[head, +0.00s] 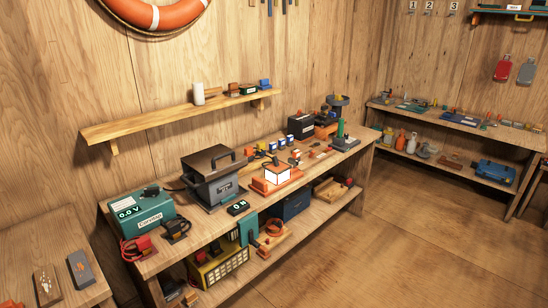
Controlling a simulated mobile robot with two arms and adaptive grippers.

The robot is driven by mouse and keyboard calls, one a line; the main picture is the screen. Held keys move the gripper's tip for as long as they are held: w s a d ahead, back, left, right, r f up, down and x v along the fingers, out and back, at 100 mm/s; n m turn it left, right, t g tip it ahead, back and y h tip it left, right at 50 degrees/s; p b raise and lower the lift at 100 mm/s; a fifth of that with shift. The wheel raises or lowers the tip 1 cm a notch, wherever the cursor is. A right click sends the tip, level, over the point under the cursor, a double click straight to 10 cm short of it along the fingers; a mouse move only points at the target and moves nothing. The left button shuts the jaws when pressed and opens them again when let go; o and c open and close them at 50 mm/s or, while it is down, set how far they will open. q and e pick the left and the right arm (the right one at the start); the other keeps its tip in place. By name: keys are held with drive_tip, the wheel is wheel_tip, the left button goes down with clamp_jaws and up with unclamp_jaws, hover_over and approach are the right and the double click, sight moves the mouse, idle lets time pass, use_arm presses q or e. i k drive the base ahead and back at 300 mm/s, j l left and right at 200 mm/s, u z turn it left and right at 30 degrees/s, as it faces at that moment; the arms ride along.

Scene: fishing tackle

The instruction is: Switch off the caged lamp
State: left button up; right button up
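A boxy thing with bright white faces and an orange-red frame (278,176) sits on the middle of the long workbench, on an orange-red base. It looks like the caged lamp, and its white faces look lit. Its switch is too small to make out. Neither of my grippers is in view.
The long workbench (227,226) also holds a teal charger (145,209), a dark grey box with a handle (213,178) and many small items. A second bench (470,126) stands at the right wall. A shelf (150,119) hangs above. The wooden floor (410,230) is clear.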

sight(275, 160)
drive_tip(key=u, duration=0.4)
drive_tip(key=i+l+u, duration=0.55)
drive_tip(key=l+u, duration=0.15)
drive_tip(key=l, duration=0.2)
drive_tip(key=i+l+u, duration=0.2)
drive_tip(key=l, duration=0.15)
drive_tip(key=i+l, duration=0.15)
drive_tip(key=l, duration=0.25)
drive_tip(key=i+l, duration=0.1)
drive_tip(key=l, duration=0.35)
drive_tip(key=i+l+u, duration=0.1)
drive_tip(key=l, duration=0.3)
drive_tip(key=i+l, duration=0.2)
drive_tip(key=l, duration=0.25)
drive_tip(key=i+l, duration=0.1)
drive_tip(key=l, duration=0.3)
